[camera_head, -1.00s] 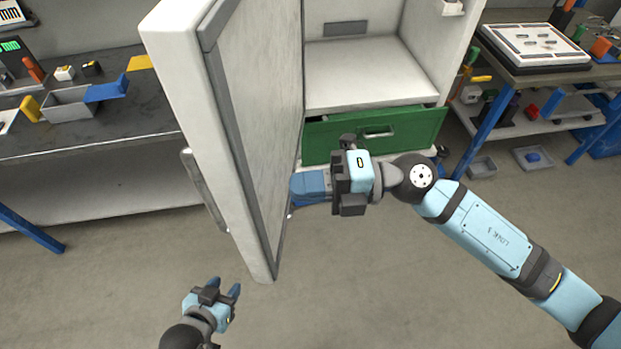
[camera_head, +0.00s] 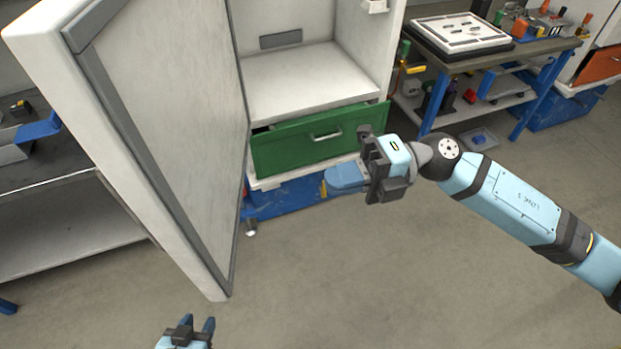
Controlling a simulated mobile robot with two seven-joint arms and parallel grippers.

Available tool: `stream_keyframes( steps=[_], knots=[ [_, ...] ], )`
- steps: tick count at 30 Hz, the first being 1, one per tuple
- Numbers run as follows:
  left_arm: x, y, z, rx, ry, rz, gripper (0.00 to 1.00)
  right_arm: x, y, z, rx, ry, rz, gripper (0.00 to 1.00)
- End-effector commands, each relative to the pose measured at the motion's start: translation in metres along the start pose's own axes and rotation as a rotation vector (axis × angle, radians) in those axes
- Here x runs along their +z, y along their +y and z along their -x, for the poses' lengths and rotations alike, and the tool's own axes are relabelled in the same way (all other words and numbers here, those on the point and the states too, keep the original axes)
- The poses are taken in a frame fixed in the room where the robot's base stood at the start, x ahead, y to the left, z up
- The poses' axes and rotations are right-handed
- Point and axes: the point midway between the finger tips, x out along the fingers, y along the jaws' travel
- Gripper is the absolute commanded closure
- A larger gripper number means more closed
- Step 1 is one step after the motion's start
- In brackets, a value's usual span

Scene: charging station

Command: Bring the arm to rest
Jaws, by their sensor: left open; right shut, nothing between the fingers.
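My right arm reaches in from the right side, with its gripper (camera_head: 345,176) in front of the cabinet and just below the right part of the green drawer front. My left gripper (camera_head: 196,327) is at the bottom edge, below the open cabinet door. Its two blue fingertips point up and stand apart, with nothing between them. Most of the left arm is out of the picture.
The white cabinet's door (camera_head: 170,120) stands open on the left. The green drawer (camera_head: 320,136) sits under an empty shelf (camera_head: 310,85). A workbench (camera_head: 60,165) is at the left, and a blue-legged table (camera_head: 520,62) at the right. The floor ahead is clear.

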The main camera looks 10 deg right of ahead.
Motion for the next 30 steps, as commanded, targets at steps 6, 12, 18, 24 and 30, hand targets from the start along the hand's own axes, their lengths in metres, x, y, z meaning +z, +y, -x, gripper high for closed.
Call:
stream_keyframes(
  steps=[6, 12, 18, 24, 30],
  knots=[
    [0.000, 0.002, 0.001, 0.003, 0.002, 0.002, 0.57, -0.001, 0.000, 0.005, 0.000, 0.001, -0.001, 1.00],
    [-0.006, 0.003, 0.005, 0.004, 0.004, 0.002, 0.57, 0.003, 0.005, 0.001, 0.093, -0.054, -0.057, 1.00],
    [-0.024, 0.003, 0.016, 0.003, 0.004, 0.002, 0.57, 0.033, 0.000, 0.009, 0.455, -0.375, -0.357, 1.00],
    [-0.041, 0.002, 0.028, -0.001, 0.005, 0.002, 0.57, 0.046, -0.083, 0.051, 0.719, -0.858, -0.824, 1.00],
    [-0.054, -0.001, 0.037, -0.007, 0.004, 0.002, 0.57, -0.013, -0.203, 0.080, 0.770, -1.284, -1.328, 1.00]
  ],
)
